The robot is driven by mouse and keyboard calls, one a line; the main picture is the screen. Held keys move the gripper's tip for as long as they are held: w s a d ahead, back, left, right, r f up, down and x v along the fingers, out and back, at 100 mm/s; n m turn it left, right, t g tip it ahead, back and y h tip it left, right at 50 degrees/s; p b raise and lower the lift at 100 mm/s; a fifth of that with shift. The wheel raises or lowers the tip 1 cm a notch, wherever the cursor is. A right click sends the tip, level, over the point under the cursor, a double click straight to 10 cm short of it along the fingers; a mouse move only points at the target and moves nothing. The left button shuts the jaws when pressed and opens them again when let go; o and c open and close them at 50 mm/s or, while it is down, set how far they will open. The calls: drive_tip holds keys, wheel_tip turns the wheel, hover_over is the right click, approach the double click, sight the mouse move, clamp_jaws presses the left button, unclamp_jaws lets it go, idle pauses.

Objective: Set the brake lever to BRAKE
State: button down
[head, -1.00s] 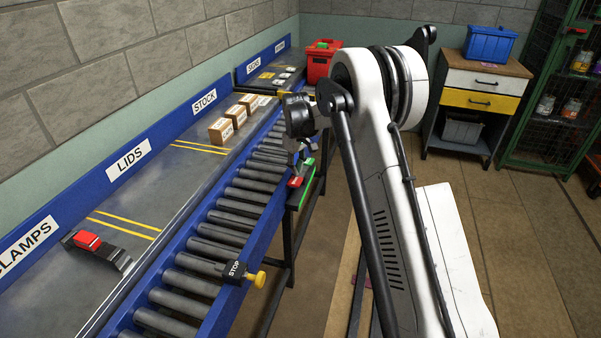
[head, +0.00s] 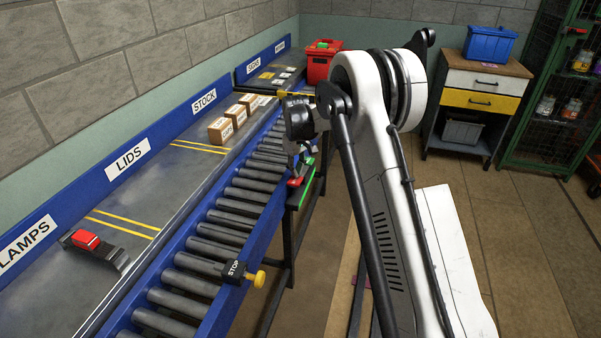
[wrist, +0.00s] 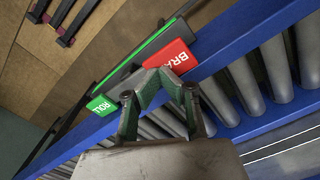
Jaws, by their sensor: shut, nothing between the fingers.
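The brake lever's mount is on the near side of the blue conveyor rail. A red BRAKE plate (wrist: 172,58) and a green ROLL plate (wrist: 101,105) mark its two ends in the wrist view. The red plate (head: 296,182) also shows in the head view. My gripper (wrist: 158,74) is shut and empty, its fingertips overlapping the lower edge of the red plate in the wrist view; I cannot tell whether they touch. The lever handle cannot be made out clearly and may be hidden by the fingers. In the head view my gripper (head: 301,160) is small and partly hidden by my arm.
Rollers (head: 229,213) run along the blue conveyor. A STOP block (head: 234,271) with a yellow knob sits on the near rail. Open floor lies to the right.

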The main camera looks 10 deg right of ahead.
drive_tip(key=shift+f+b, duration=0.8)
drive_tip(key=shift+f, duration=0.5)
idle(0.6)
drive_tip(key=shift+r, duration=0.15)
drive_tip(key=shift+r+p, duration=1.3)
drive_tip(key=shift+r, duration=2.1)
drive_tip(key=shift+s+r, duration=0.1)
drive_tip(key=shift+r, duration=0.05)
drive_tip(key=s+r+m+t, duration=0.3)
drive_tip(key=s+r, duration=1.8)
drive_tip(key=s+f+m+t, duration=0.2)
drive_tip(key=s+f+t, duration=0.1)
drive_tip(key=s, duration=2.2)
drive_tip(key=shift+s+m+t, duration=0.15)
drive_tip(key=shift+m+t, duration=0.25)
drive_tip(key=shift+t, duration=0.2)
